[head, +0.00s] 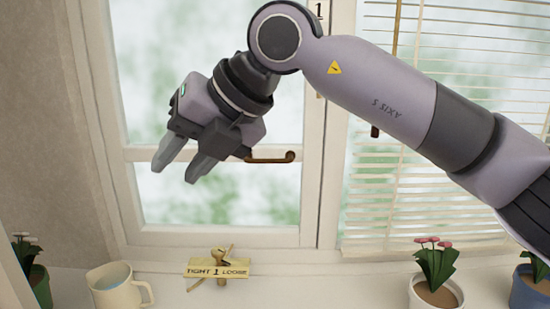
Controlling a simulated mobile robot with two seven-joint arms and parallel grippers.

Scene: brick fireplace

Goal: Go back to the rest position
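My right arm comes in from the right and reaches across the upper part of the head view. Its gripper (182,167) points down and to the left in front of the window. Its two fingers are apart with nothing between them. It is above the sill and apart from the things on it. The brown window handle (271,158) shows just right of the gripper; I cannot tell whether they touch. My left gripper is not in view.
On the sill stand a cream mug (117,292), a small sign reading "TIGHT 1 LOOSE" (217,268), a pink-flowered plant in a white pot (436,294), and a blue pot (530,290) at the right. Another potted plant (38,284) is at the left. Blinds (470,60) cover the right pane.

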